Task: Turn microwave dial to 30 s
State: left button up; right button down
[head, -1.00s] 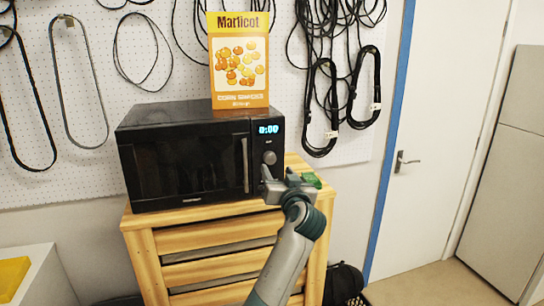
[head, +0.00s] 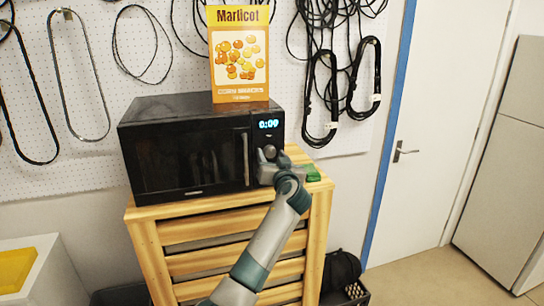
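The black microwave (head: 190,150) stands on a slatted wooden cabinet with its door closed. Its display (head: 269,124) glows blue and appears to read 0:09. The round dial is at the right side of the front, below the display, and is mostly hidden by my gripper. My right gripper is out of view.
A yellow snack box (head: 239,52) stands on top of the microwave. A green item (head: 312,173) lies on the cabinet (head: 230,215) right of my gripper. Cables hang on the pegboard behind. A white bin with a yellow top (head: 15,270) is at lower left. Floor is clear by the door.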

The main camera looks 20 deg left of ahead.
pick_arm(q)
jog(key=c, duration=0.9)
jog(key=shift+m+b, duration=0.3)
jog(key=shift+m+b, duration=0.35)
jog(key=shift+m, duration=0.45)
jog(key=shift+r+m, duration=0.1)
jog(key=shift+m, duration=1.7)
jog(key=o, duration=1)
